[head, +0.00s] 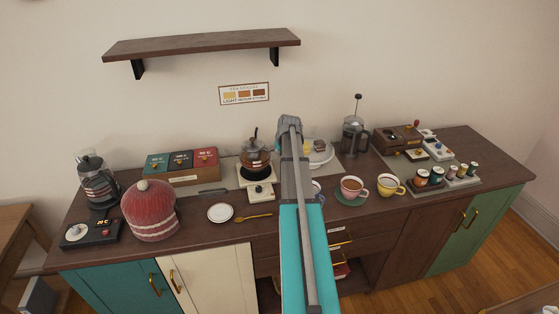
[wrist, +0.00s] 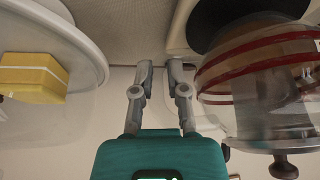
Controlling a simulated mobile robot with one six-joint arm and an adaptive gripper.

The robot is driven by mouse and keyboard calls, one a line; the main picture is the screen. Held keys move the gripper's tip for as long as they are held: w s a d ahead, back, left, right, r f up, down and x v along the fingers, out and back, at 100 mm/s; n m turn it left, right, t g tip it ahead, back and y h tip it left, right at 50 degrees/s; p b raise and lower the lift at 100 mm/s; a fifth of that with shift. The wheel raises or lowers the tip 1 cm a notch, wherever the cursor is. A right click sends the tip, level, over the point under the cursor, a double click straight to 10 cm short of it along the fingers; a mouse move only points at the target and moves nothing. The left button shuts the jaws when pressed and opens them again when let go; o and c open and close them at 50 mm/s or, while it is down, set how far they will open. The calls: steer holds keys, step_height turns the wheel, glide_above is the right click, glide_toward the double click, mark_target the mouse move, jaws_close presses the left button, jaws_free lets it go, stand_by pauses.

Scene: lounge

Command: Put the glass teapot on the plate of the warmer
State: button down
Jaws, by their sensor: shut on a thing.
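The glass teapot (head: 255,158), with amber contents and a dark lid knob, is above the warmer (head: 255,179), a pale unit with a dark round plate. In the wrist view, which is upside down, the teapot (wrist: 262,92) with red bands is at the right, close to the black plate (wrist: 205,22). I cannot tell whether its base touches the plate. My gripper (wrist: 158,72) is shut on the teapot's handle side, though the handle itself is hard to make out. In the head view my arm hides the fingertips.
A domed white stand (head: 322,160) with a yellow block (wrist: 32,76) is close on the gripper's other side. A French press (head: 355,138) and cups (head: 352,187) stand farther right. A saucer (head: 220,212) and wooden spoon (head: 253,217) lie in front, left of my arm.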

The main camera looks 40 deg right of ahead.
steer(key=shift+f+b, duration=0.5)
steer(key=shift+f, duration=0.25)
steer(key=c, duration=0.7)
jaws_free()
steer(key=shift+o, duration=0.2)
steer(key=shift+r, duration=0.1)
steer(key=p+v, duration=1.1)
steer(key=v, duration=0.1)
stand_by(0.6)
